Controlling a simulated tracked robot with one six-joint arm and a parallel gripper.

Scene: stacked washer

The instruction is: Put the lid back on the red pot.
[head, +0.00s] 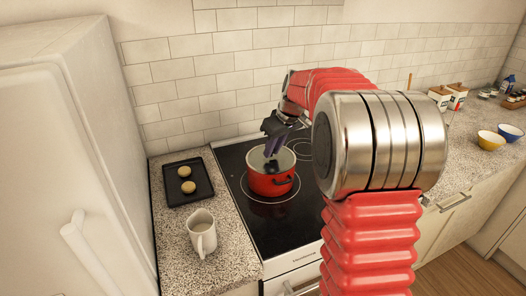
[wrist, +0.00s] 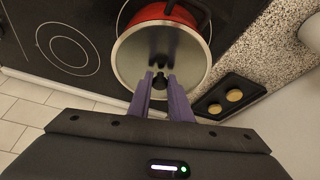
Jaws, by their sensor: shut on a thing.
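The red pot (head: 270,186) stands on the black stovetop in the head view. In the wrist view only a red crescent of it (wrist: 165,13) shows past the lid. The round glass lid (wrist: 136,55) with a metal rim is over the pot's mouth; it shows pale at the pot's top in the head view (head: 287,158). My gripper (wrist: 160,80), with purple fingers, is shut on the lid's dark knob. It points down over the pot in the head view (head: 271,154). I cannot tell whether the lid rests on the rim or hangs just above it.
A dark tray (head: 203,192) with two round buns and a white mug (head: 202,232) stand on the counter left of the stove. A fridge (head: 70,150) is at far left. Yellow and blue bowls (head: 490,140) are on the right counter. A tiled wall is behind.

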